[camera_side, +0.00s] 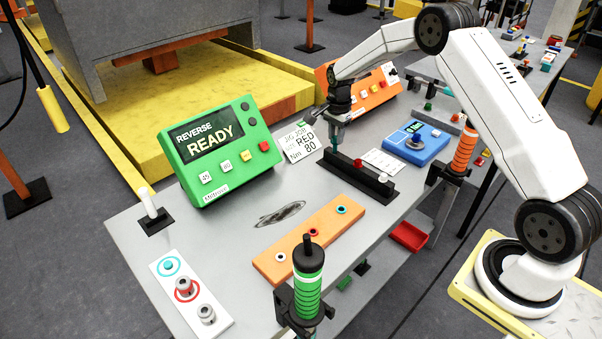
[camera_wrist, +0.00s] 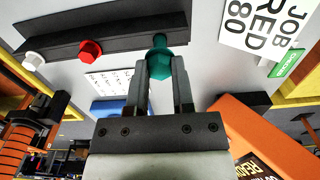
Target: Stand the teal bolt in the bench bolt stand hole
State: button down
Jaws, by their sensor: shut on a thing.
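My gripper (camera_side: 336,134) is shut on the teal bolt (camera_wrist: 159,62), over the left end of a long black bar (camera_side: 378,188). In the wrist view the bolt's wide teal part sits between my two fingertips, and its far end overlaps the bar (camera_wrist: 70,48). I cannot tell whether its lower end is inside the bar or just above it. A red bolt (camera_side: 357,163) and a white bolt (camera_side: 382,178) stand in the same bar. An orange strip (camera_side: 297,246) on the bench has three holes with white, red and teal rings.
A green display box (camera_side: 215,165) reading "REVERSE READY" stands left of my gripper. A white job card (camera_side: 298,146) and a blue device (camera_side: 415,145) are close to it. A green-banded tool (camera_side: 308,285) rises at the front edge.

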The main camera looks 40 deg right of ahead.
aim_at(335, 141)
jog(key=shift+f, duration=1.55)
jog(key=shift+c, duration=2)
grip_release()
jog(key=shift+r, duration=3.95)
